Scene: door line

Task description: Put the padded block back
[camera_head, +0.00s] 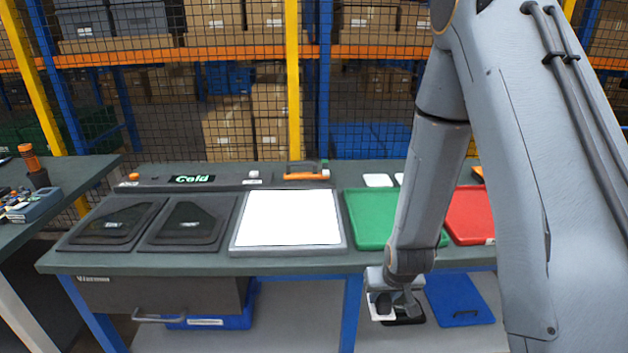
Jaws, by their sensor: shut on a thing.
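My gripper (396,303) hangs down in front of the workbench's front edge, below the level of the top. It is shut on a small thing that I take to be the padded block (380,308). Only a pale part of it shows at the fingers, so its shape and padding cannot be told. A dark flat shape lies just behind and below the fingers, and I cannot tell whether it belongs to the held thing. No other padded block can be made out on the bench.
The workbench (190,262) carries two dark lidded bins, a bright white panel (290,218), a green tray (369,216) and a red tray (470,212). A back ledge holds an orange-handled tool (303,175). Blue bins stand below. Another table (70,192) is at left.

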